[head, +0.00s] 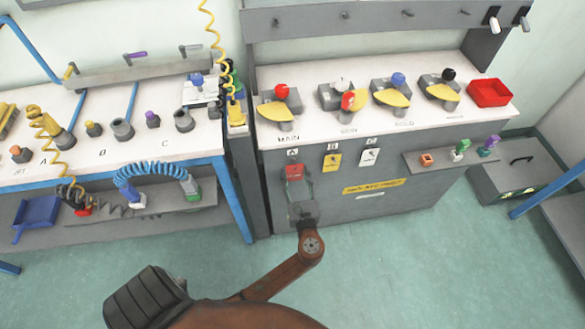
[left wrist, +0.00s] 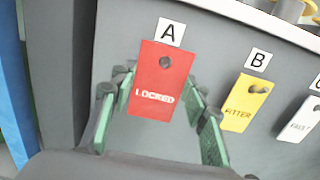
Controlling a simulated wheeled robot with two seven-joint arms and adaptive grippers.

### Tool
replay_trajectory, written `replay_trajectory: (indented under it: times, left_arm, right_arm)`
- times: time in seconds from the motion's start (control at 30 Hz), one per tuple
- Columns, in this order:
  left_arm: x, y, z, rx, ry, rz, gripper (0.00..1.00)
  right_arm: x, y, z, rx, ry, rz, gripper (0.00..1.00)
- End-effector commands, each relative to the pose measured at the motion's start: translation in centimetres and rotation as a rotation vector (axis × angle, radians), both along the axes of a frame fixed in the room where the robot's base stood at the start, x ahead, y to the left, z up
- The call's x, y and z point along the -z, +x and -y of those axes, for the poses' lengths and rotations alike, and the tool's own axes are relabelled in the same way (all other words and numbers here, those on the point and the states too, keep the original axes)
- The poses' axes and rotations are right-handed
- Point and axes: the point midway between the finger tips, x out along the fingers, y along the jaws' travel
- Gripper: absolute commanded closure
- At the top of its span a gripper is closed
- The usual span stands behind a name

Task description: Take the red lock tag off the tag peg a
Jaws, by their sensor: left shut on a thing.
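The red lock tag (head: 294,171) hangs on the front of the grey cabinet under label A. In the left wrist view the red lock tag (left wrist: 160,85), marked LOCKED, is upright. The dark end of tag peg A (left wrist: 165,62) shows at its upper middle, so the tag is still on the peg. My left gripper (head: 298,192) reaches up from below. My right gripper is not in view.
A yellow tag (left wrist: 246,102) hangs under B and a white tag (head: 369,157) under C, close to the right. A small shelf (head: 450,158) with coloured parts juts out further right. The worktop (head: 310,100) with yellow-levered devices overhangs above. The floor before the cabinet is clear.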

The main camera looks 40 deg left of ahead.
Motion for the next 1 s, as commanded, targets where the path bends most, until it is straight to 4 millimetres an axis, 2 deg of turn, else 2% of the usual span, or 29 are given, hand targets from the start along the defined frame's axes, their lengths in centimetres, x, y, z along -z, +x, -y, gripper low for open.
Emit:
replay_trajectory:
  times: [0.47, 1.0]
  left_arm:
    - [0.0, -0.5, 0.5, 0.0, -0.002, -0.001, 0.75]
    - [-0.3, -2.0, 2.4, 0.001, -0.001, 0.0, 0.75]
  right_arm:
    - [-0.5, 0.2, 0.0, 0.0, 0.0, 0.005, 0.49]
    - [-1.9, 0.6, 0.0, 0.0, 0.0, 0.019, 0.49]
